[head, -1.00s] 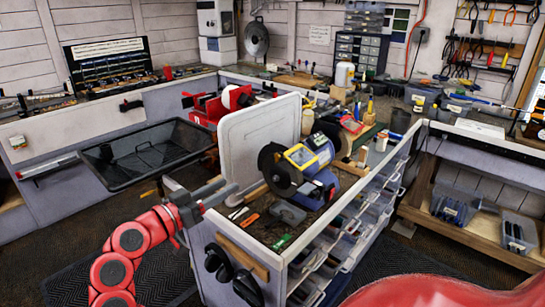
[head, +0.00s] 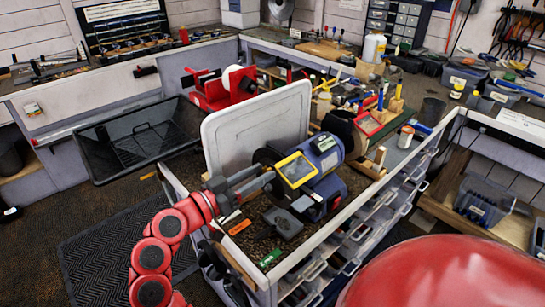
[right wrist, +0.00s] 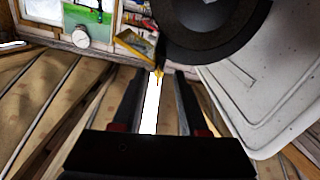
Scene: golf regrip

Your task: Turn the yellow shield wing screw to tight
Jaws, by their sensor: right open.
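The blue bench grinder (head: 330,188) stands on the cabinet top, with a yellow-framed shield (head: 281,164) on the side facing me. My right gripper (head: 266,182) is beside the shield's left edge, its fingers pointing at it. In the right wrist view its two dark fingers (right wrist: 158,82) are apart. A small yellow wing screw (right wrist: 158,73) shows between or just beyond the fingertips, below the yellow shield frame (right wrist: 148,50); I cannot tell whether they touch it. In the head view the screw cannot be made out. My left gripper is not in view.
A dark wheel (right wrist: 210,30) of the grinder is close above the fingers. A pale upright panel (head: 262,125) stands left of the grinder, close to the right arm. Small tools and an orange-marked item (head: 240,227) lie on the cabinet top. A black tray (head: 130,155) is farther left.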

